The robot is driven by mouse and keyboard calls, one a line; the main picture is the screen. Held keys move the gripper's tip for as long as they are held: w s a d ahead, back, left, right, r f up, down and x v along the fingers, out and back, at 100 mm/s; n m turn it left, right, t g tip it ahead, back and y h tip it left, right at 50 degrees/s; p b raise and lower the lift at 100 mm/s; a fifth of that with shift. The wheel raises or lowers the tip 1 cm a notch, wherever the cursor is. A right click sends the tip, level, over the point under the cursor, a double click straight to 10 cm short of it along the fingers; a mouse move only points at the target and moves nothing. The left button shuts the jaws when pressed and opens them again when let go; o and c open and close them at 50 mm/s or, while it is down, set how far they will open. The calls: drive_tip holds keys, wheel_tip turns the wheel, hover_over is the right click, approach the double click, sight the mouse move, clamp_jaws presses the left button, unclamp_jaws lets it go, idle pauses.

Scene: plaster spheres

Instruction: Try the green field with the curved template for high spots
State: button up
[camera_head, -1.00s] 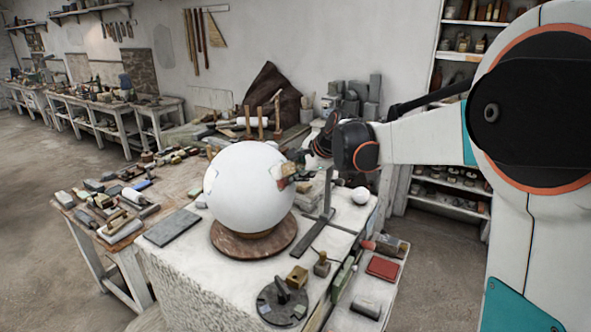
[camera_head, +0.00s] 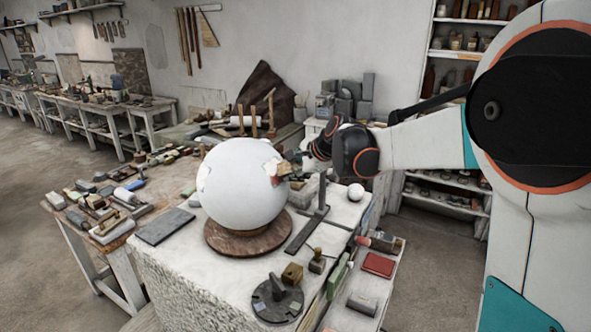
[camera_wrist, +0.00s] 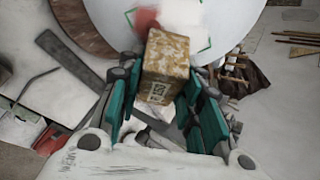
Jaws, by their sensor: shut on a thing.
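A large white sphere (camera_head: 240,190) rests on a round brown base (camera_head: 248,242) on the pale work block. In the wrist view a thin green outline (camera_wrist: 208,32) marks a field on the sphere (camera_wrist: 105,22). My gripper (camera_head: 303,163) is at the sphere's upper right side. Its teal fingers (camera_wrist: 160,88) are shut on a speckled tan block (camera_wrist: 165,62) with a printed code. The block's far end is at the green outline; I cannot tell whether it touches the sphere. A blurred red patch (camera_wrist: 147,20) lies beside that end. I cannot make out a curved edge.
A dark metal square (camera_head: 310,220) stands close right of the base, below my gripper. A small white ball (camera_head: 356,192) lies beyond it. A dark round disc with a handle (camera_head: 277,300) and small blocks sit in front. A grey slab (camera_head: 165,227) lies left.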

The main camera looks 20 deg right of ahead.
drive_tip(key=shift+w+a+f, duration=0.3)
drive_tip(key=shift+w+a, duration=0.05)
drive_tip(key=shift+a, duration=0.1)
idle(0.3)
drive_tip(key=shift+s+a+r, duration=0.5)
drive_tip(key=shift+a+r, duration=0.1)
drive_tip(key=shift+a, duration=0.05)
drive_tip(key=shift+d, duration=0.1)
drive_tip(key=shift+w+d+f+b, duration=0.45)
drive_tip(key=shift+d+f, duration=0.15)
drive_tip(key=shift+d, duration=0.1)
drive_tip(key=shift+w+d+f+b, duration=0.35)
drive_tip(key=shift+w+d+f, duration=0.1)
drive_tip(key=shift+d+f, duration=0.15)
drive_tip(key=shift+s+a+r+p, duration=0.4)
drive_tip(key=shift+s+a+r, duration=0.1)
drive_tip(key=shift+a+r, duration=0.2)
drive_tip(key=shift+s+a+r+p, duration=0.35)
drive_tip(key=shift+s+a+r, duration=0.15)
drive_tip(key=shift+a, duration=0.2)
drive_tip(key=shift+w+d+f+b, duration=0.5)
drive_tip(key=shift+d+f, duration=0.1)
drive_tip(key=shift+d, duration=0.15)
drive_tip(key=shift+w+d+f+b, duration=0.5)
drive_tip(key=shift+d+f, duration=0.1)
drive_tip(key=shift+d, duration=0.1)
drive_tip(key=shift+r, duration=0.1)
